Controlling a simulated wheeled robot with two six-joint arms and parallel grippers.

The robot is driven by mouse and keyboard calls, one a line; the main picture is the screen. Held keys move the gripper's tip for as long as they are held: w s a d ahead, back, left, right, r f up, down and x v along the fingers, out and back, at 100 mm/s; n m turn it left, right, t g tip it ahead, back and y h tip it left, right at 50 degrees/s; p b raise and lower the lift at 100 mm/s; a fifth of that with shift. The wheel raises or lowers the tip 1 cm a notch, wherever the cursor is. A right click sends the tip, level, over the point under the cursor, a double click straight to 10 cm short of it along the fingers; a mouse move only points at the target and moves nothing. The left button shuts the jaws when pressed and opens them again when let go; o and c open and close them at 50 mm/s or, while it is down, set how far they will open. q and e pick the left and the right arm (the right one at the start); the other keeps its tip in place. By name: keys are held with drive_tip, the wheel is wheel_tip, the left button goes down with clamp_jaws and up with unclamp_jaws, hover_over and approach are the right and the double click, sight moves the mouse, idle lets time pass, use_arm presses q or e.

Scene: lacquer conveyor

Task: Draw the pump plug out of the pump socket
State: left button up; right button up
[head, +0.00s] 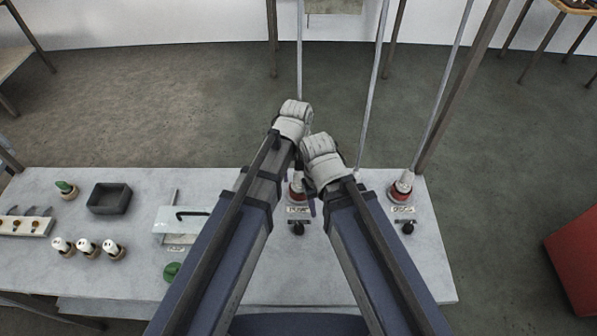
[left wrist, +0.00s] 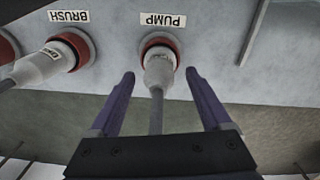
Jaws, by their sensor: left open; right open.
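The pump plug (left wrist: 159,72), a pale grey plug with a cable, sits in the red-ringed pump socket (left wrist: 147,44) under an upside-down PUMP label in the left wrist view. My left gripper (left wrist: 159,76) is open, with one purple finger on each side of the plug and a visible gap to it. In the head view, the pump socket (head: 296,196) is partly hidden by my arms. My left gripper (head: 293,120) reaches over it from above. My right gripper (head: 320,160) is close beside the left; its fingers are mostly hidden.
A brush plug (left wrist: 37,68) sits in its red socket (left wrist: 79,46) beside the pump; it shows at right in the head view (head: 403,182). Black knobs (head: 408,228) stand by the sockets. A dark tray (head: 110,186) and several white-topped pegs (head: 88,247) stand at left.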

use_arm(q)
wheel_tip(320, 180, down, 2)
drive_tip(key=shift+f+b, duration=0.25)
drive_tip(key=shift+b, duration=0.5)
use_arm(e)
wheel_tip(320, 180, down, 3)
drive_tip(key=shift+r, duration=0.2)
drive_tip(key=shift+r, duration=0.1)
use_arm(q)
clamp_jaws()
idle(0.3)
